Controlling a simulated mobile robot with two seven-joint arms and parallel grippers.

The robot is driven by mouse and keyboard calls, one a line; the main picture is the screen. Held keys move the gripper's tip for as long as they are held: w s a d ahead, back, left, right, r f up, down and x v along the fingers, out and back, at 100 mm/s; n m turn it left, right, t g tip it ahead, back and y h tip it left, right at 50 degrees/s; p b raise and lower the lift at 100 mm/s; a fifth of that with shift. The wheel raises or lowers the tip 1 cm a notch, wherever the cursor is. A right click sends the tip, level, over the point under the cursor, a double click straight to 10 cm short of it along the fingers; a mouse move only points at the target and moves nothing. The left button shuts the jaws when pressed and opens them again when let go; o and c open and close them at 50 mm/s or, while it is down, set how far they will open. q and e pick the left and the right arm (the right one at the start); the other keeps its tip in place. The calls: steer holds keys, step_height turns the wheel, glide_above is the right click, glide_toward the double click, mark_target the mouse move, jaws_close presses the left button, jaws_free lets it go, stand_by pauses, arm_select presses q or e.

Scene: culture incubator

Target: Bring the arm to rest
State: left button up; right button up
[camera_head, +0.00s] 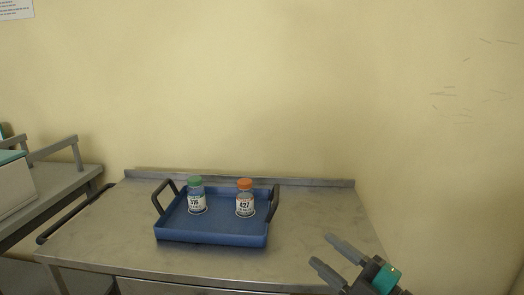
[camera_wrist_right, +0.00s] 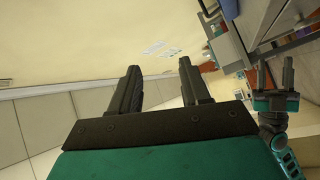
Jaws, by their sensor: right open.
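My right gripper (camera_head: 322,250) is at the lower right of the head view, with its two fingers spread over the right front part of the steel table (camera_head: 310,215). It is open and empty, and in the right wrist view (camera_wrist_right: 159,66) the gap between its fingers is clear. It touches nothing that I can see. My left gripper is not in the head view. A second teal and black gripper, my left one (camera_wrist_right: 288,62), shows small at the right of the right wrist view.
A blue tray (camera_head: 210,237) with dark handles stands on the table, left of my right gripper. In it stand a green-capped bottle (camera_head: 196,196) and an orange-capped bottle (camera_head: 244,200), both upright. A grey bench (camera_head: 65,172) is at the left. The table's right part is bare.

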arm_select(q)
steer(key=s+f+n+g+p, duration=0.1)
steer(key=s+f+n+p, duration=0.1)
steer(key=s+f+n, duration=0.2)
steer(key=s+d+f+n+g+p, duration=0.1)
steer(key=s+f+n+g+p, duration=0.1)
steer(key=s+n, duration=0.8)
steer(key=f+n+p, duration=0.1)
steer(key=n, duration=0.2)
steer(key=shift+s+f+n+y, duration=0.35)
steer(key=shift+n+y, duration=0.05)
arm_select(e)
steer(key=s+d+f+m+g+h, duration=0.2)
steer(key=s+f+m+h, duration=0.4)
steer(key=s+f+m, duration=0.2)
steer(key=s+d+f+m+g+h, duration=0.2)
steer(key=s+f+m+h, duration=0.4)
steer(key=f, duration=0.7)
steer(key=s+d+m, duration=0.1)
steer(key=s+m, duration=0.1)
steer(key=m, duration=0.2)
steer(key=shift+s+d+f, duration=0.15)
steer(key=shift+s+d, duration=0.15)
